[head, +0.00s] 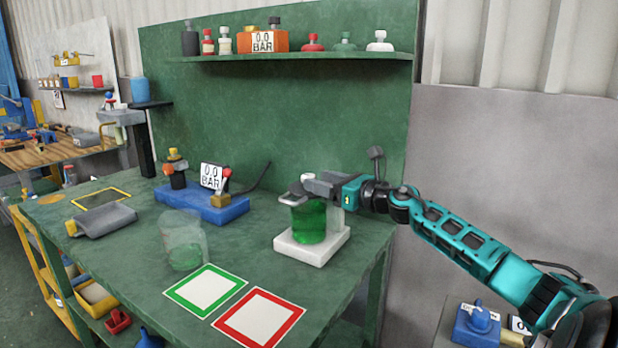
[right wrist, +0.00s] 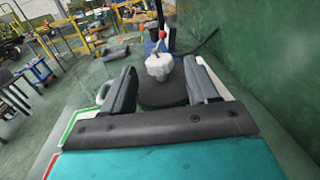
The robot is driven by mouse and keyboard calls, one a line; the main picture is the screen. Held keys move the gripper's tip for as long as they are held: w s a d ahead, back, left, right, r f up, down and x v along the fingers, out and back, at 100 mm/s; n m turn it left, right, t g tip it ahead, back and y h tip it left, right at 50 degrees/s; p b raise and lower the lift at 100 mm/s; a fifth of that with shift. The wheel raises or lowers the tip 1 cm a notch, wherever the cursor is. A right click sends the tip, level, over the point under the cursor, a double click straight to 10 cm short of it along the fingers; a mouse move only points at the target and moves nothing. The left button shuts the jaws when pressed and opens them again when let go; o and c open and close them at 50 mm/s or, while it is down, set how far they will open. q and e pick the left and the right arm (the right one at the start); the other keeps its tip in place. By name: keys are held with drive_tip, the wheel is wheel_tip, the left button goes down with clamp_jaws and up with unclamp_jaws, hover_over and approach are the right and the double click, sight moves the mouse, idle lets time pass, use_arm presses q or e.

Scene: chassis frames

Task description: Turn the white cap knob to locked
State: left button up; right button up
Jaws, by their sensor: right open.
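The white cap knob (right wrist: 159,66), with a lobed rim, shows in the right wrist view between the fingertips of my right gripper (right wrist: 161,74). The fingers are open, with a gap seen on each side of the knob. In the head view my right gripper (head: 302,187) is over the top of a clear jar with green contents (head: 308,222). The jar stands on a white square base (head: 312,251). The gripper hides most of the jar's top there. I cannot read any lock mark on the knob. My left gripper is not in view.
A blue block with a gauge (head: 202,203) stands behind left. A shelf (head: 300,56) with several small items runs along the back panel.

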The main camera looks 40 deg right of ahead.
sight(309, 175)
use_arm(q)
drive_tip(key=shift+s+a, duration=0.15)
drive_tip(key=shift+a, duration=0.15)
use_arm(e)
drive_tip(key=shift+w+a, duration=0.25)
drive_tip(key=shift+w, duration=0.85)
drive_tip(key=shift+w+a, duration=0.2)
drive_tip(key=shift+w, duration=0.85)
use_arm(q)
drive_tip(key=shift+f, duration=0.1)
